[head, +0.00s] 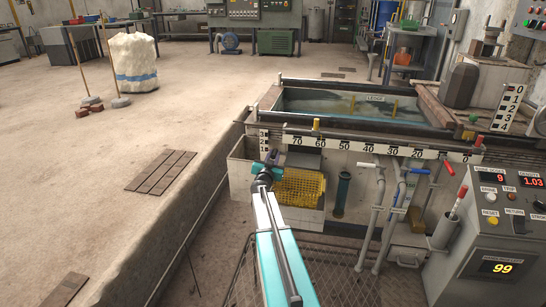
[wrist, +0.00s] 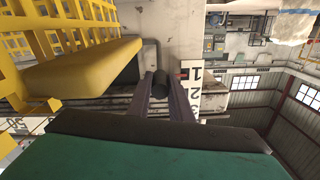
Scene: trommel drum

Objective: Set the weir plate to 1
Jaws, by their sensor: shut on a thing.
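My gripper (head: 266,172) is at the left end of the tank, in front of the small vertical scale (head: 264,140). In the wrist view, my gripper's two dark fingers (wrist: 162,98) are closed around a black round knob (wrist: 160,80), seemingly the weir plate's handle. The plate itself is mostly hidden, so its outline cannot be told. Beside the knob, the white scale (wrist: 194,86) shows numerals 1 and 2, with part of a lower one cut off by the finger. A small red pointer (wrist: 182,75) lies level with about the 1.
A yellow basket (head: 300,188) sits right of my gripper, close to it in the wrist view (wrist: 75,75). A long ruler (head: 370,148) runs along the tank (head: 350,170). Pipes with red, white and blue handles and a control console (head: 495,225) stand to the right.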

